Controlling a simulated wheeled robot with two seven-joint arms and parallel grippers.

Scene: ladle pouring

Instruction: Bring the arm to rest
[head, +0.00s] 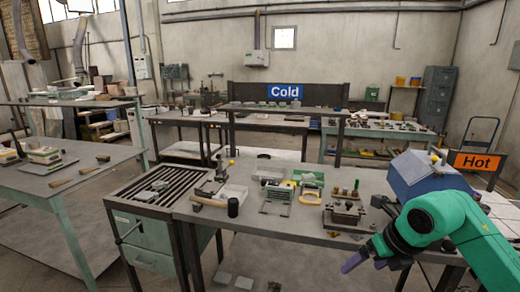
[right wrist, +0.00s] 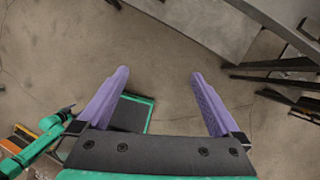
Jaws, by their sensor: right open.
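My right arm (head: 445,215) is green and comes in from the right edge in the head view. Its right gripper (head: 364,262) hangs low at the front edge of the near table, with purple fingers pointing down and left. In the right wrist view the two purple fingers of this gripper (right wrist: 159,75) stand wide apart. Only bare floor and part of a dark, green-edged panel show between and below them, so it is open and empty. My left gripper is not in view.
The near table (head: 290,228) holds a hammer (head: 208,202), a black cylinder (head: 233,207), a metal fixture (head: 345,216) and several small items. A blue-grey box (head: 420,178) stands behind my right arm. An orange "Hot" sign (head: 476,162) is at right. The floor (right wrist: 165,45) below the gripper is clear.

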